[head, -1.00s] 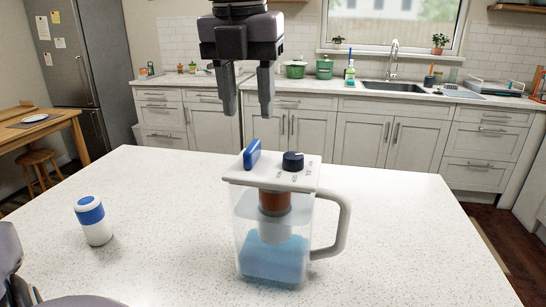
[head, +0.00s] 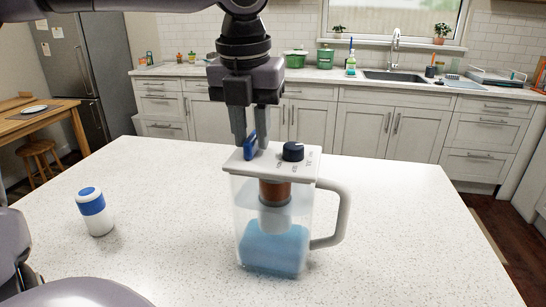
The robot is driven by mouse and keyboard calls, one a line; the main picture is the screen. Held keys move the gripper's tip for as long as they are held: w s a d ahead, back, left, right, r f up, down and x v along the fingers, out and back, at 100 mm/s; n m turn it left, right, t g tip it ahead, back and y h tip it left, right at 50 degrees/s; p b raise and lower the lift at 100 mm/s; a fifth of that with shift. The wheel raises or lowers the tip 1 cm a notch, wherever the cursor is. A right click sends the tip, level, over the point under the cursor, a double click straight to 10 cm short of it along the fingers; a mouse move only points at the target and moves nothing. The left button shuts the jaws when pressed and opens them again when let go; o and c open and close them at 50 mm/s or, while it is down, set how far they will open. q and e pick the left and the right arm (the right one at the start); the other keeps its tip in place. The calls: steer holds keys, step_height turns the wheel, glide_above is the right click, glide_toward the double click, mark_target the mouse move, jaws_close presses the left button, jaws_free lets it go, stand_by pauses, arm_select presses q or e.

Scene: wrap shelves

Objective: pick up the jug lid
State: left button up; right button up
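The clear jug (head: 245,215) stands upright on the white speckled counter, with blue liquid in its lower part and a handle on the right. The white jug lid (head: 273,170) sits on top of it. The lid has an upright blue tab (head: 250,151) on its left and a dark round knob (head: 293,151). My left gripper (head: 250,144) points straight down over the lid, its two fingers on either side of the blue tab and closed in on it. The fingers partly hide the tab. My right gripper is not in view.
The counter to the right of the jug is clear. Behind are white cabinets (head: 360,130) and a sink (head: 393,76).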

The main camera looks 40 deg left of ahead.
arm_select(q)
jaws_close()
steer(key=shift+r, duration=0.1)
step_height(320, 180, up, 19)
steer(key=p, duration=0.4)
step_height(320, 180, down, 12)
steer(key=shift+f, duration=0.1)
steer(key=shift+f+b, duration=2.05)
steer(key=shift+f, duration=0.7)
